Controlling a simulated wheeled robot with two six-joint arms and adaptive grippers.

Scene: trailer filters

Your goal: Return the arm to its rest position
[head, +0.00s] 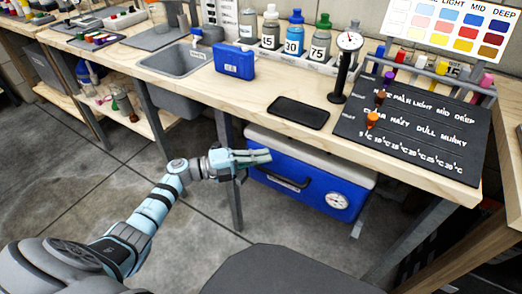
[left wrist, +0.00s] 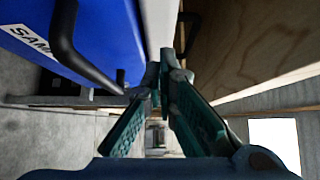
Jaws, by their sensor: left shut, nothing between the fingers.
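My left arm comes in from the lower left of the head view. Its light-blue left gripper (head: 262,157) is in front of the bench's front edge, below the bench top and close to the upper left of the blue cooler box (head: 335,180). The gripper is shut and empty. In the left wrist view the dark teal fingers of the left gripper (left wrist: 160,78) come together, with nothing seen between them. The blue cooler box (left wrist: 85,35) fills the upper left there, with its black handle near the fingers. My right gripper does not show.
The wooden bench (head: 228,92) holds a sink (head: 180,60), a blue case (head: 234,60), bottles, a black phone-like slab (head: 298,112), a gauge on a stand (head: 346,60) and a dark lettered board (head: 415,130). A bench leg (head: 229,180) stands near the gripper. Floor (head: 195,225) is clear around my arm.

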